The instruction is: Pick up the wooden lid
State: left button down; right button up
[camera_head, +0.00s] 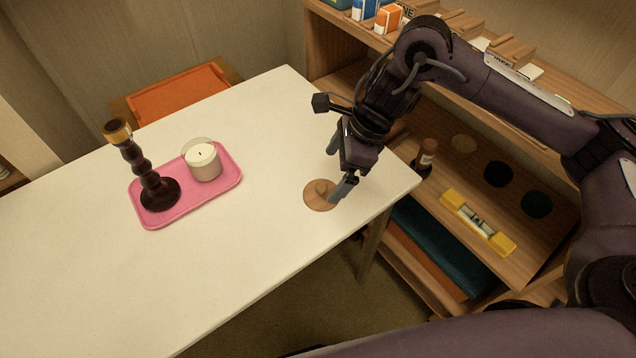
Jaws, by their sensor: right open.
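The wooden lid (317,200) is a small round disc with a raised knob, lying flat on the white table (250,240) near its right end. My right gripper (338,172) is open just above the lid, its fingers spread, with one fingertip close to the lid's right edge. I cannot tell whether that fingertip touches the lid. The jaws look empty. My left gripper is not in view.
A pink tray (222,186) holds a dark candlestick (150,175) and a white candle in a glass (203,163). A wooden shelf at the right carries a yellow level (478,222) and a small bottle (427,153). The table's front is clear.

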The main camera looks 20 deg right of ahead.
aim_at(323, 186)
jog(key=shift+s+a+f, duration=0.1)
jog(key=shift+a+f, duration=0.2)
jog(key=shift+f, duration=0.25)
jog(key=x, duration=0.5)
jog(key=shift+a, duration=0.1)
jog(key=shift+r, duration=0.1)
jog(key=shift+c, duration=0.5)
jog(key=c, duration=1)
